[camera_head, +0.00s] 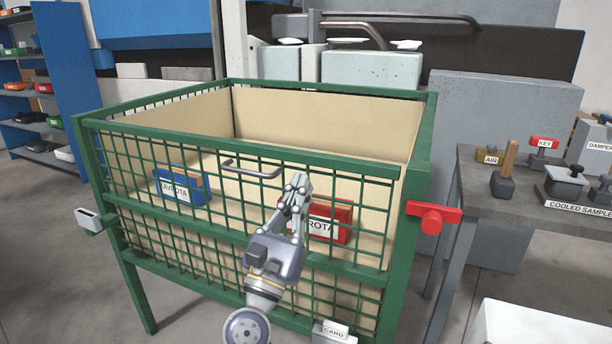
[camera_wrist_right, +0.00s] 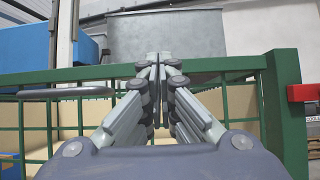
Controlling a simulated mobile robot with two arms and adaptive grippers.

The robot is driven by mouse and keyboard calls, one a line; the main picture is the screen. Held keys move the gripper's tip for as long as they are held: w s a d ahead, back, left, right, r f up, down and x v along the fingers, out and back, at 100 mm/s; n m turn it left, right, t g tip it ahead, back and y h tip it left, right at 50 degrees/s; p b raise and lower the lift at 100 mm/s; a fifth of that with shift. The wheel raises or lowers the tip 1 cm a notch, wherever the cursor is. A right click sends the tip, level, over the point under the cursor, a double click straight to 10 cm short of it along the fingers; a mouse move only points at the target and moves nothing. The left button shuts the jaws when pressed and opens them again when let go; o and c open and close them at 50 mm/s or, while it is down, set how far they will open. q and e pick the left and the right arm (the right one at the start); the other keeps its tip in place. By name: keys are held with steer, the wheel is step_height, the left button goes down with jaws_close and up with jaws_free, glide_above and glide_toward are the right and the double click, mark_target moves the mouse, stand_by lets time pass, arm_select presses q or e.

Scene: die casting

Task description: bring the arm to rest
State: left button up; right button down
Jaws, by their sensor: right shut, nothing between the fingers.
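My right gripper (camera_head: 297,187) is in front of the green mesh-sided bin (camera_head: 425,140), near its front top rail. Its fingers are shut with nothing between them. In the right wrist view the gripper (camera_wrist_right: 157,60) points at the bin's top rail (camera_wrist_right: 90,73), with its fingertips together. I cannot tell whether they touch the mesh. My left gripper is in neither view.
A blue box (camera_head: 182,187) and a red box (camera_head: 343,217) show through the mesh. A grey table (camera_head: 466,180) with labelled samples stands right. Blue shelving (camera_head: 62,75) stands left.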

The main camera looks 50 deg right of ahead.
steer(key=v, duration=0.8)
steer(key=shift+r, duration=0.1)
